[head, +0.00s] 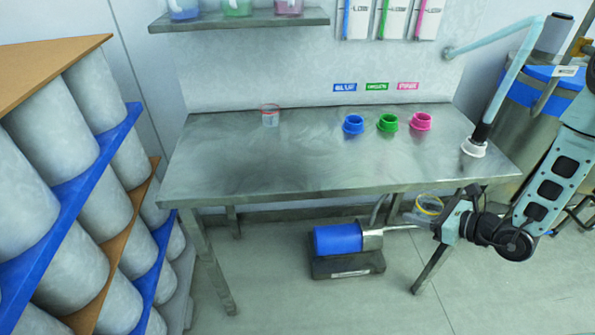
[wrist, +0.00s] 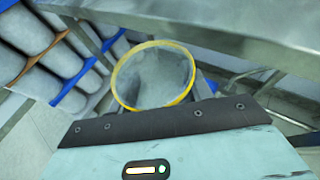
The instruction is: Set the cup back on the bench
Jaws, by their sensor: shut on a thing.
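A clear cup with a yellow rim (head: 427,207) is in my gripper (head: 441,214), in front of the bench's right front part in the head view. The wrist view shows the cup (wrist: 153,77) from above its open mouth, just beyond the dark finger edge; its inside looks empty, though the clear wall makes this hard to tell. My gripper is shut on the cup. The steel bench (head: 220,165) has a wide bare top. In the wrist view the bench edge (wrist: 215,35) runs across the upper part, apart from the cup.
A clear cup with a red rim (head: 270,116) stands at the bench's back left. Blue (head: 352,125), green (head: 388,123) and pink (head: 421,122) funnel-like pieces sit back right, near a hose with a white end (head: 473,149). A blue pump (head: 338,240) stands on the floor below.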

